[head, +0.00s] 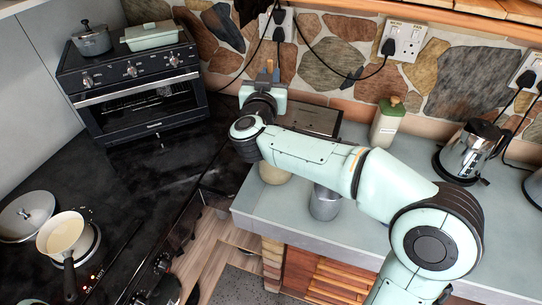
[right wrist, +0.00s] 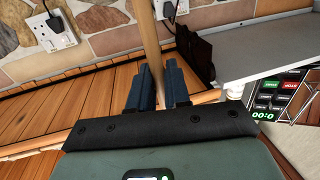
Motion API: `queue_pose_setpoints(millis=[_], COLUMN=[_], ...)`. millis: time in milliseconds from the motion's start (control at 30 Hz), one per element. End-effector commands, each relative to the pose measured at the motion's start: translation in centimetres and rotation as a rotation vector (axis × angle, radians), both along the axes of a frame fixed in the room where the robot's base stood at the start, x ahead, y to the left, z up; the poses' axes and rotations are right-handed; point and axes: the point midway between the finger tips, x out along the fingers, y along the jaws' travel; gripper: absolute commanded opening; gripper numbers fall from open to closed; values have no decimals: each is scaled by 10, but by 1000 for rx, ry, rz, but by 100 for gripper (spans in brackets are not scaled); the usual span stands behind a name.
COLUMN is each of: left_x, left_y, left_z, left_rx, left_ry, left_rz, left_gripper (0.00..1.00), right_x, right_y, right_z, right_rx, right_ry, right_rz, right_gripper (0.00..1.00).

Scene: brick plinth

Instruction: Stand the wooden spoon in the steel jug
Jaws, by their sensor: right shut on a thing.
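My right gripper (head: 268,76) is raised near the stone back wall, above the far left of the grey counter. It is shut on the wooden spoon (head: 269,65), and only a short bit of the wood shows there. In the right wrist view the spoon's handle (right wrist: 148,40) stands nearly upright between the dark blue fingers (right wrist: 156,90). The steel jug (head: 325,204) stands on the counter below my right forearm, which hides part of it. The spoon is apart from the jug, to its back left. My left gripper is out of view.
A cream pot (head: 273,173) stands left of the jug, partly behind my arm. A pan (head: 61,234) sits on the left hob. The front of the grey counter (head: 285,222) is clear.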

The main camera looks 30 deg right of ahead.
Motion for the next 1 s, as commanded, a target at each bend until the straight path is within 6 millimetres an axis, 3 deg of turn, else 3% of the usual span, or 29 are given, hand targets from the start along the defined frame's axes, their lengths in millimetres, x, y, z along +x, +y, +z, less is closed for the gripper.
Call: queue_pose_setpoints(millis=[33,100,400,667,900,1000], left_x=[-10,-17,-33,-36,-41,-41], left_y=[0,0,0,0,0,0], left_z=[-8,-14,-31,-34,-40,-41], left_rx=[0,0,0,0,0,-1], left_ry=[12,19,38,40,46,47], left_rz=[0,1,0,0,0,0], left_gripper=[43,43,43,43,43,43], right_x=[-2,-2,-1,-1,-1,-1], right_y=[0,0,0,-1,-1,-1], right_z=[-22,-43,-118,-143,-177,-182], right_rx=[-3,-3,-3,-1,-3,-2], right_ry=[14,15,11,5,7,4], right_rz=[-1,0,-1,-2,-3,-2], right_gripper=[0,0,0,0,0,0])
